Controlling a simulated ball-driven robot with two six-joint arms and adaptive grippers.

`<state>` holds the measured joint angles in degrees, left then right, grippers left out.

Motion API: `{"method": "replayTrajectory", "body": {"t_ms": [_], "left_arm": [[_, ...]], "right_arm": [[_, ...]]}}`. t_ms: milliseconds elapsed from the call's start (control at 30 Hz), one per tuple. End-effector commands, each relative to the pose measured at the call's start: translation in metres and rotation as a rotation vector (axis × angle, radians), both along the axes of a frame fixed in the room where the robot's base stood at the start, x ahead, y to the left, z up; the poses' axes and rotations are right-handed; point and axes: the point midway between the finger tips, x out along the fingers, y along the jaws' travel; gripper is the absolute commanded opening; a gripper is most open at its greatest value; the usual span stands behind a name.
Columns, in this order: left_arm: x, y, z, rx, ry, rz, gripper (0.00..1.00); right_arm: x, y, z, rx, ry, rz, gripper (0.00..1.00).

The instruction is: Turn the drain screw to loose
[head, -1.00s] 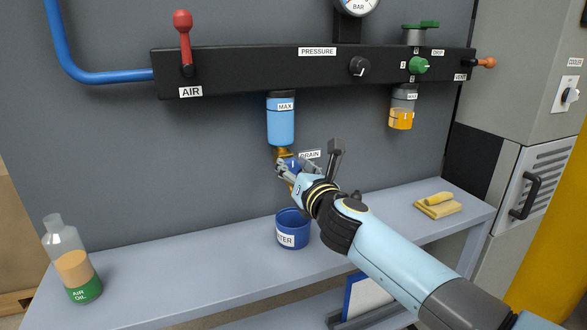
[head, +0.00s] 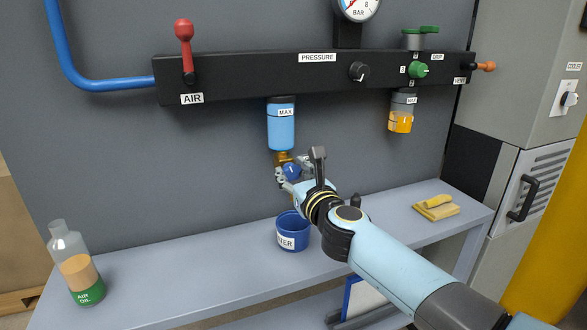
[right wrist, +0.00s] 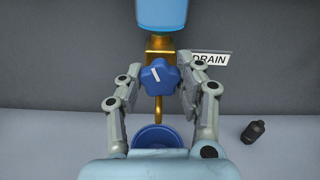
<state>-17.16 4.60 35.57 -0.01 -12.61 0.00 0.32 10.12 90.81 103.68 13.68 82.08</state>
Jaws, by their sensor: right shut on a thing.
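The drain screw (head: 291,170) is a blue lobed knob on the brass fitting (head: 283,157) under the blue MAX bowl (head: 281,127). In the right wrist view the drain screw (right wrist: 159,77) faces me, and its white mark is tilted, top end to the left. My right gripper (head: 290,175) is shut on the drain screw, with one finger on each side in the right wrist view (right wrist: 162,84). The DRAIN label (right wrist: 210,59) is beside it in that view. My left gripper is not in view.
A blue WATER cup (head: 293,231) stands on the bench (head: 180,270) below the drain. An AIR OIL bottle (head: 75,263) stands at left, and a yellow cloth (head: 437,208) lies at right. A small black object (right wrist: 253,131) is right of the cup in the right wrist view.

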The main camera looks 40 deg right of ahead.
Motion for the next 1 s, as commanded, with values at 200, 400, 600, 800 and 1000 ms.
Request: {"method": "replayTrajectory", "body": {"t_ms": [200, 400, 600, 800, 1000], "left_arm": [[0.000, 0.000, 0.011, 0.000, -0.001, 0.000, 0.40], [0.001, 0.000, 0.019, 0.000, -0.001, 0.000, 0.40], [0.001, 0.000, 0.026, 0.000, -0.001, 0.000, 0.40], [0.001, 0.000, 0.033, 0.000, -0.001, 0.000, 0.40], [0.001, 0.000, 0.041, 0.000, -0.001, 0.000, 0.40]], "right_arm": [[0.000, 0.001, 0.001, -0.198, 0.050, 0.000, 0.03], [0.000, 0.001, 0.000, -0.384, 0.094, 0.001, 0.03], [0.000, 0.002, 0.000, -0.569, 0.139, 0.001, 0.03], [0.000, 0.002, -0.001, -0.752, 0.184, 0.002, 0.03], [0.000, 0.002, -0.001, -0.938, 0.228, 0.003, 0.03]]}}
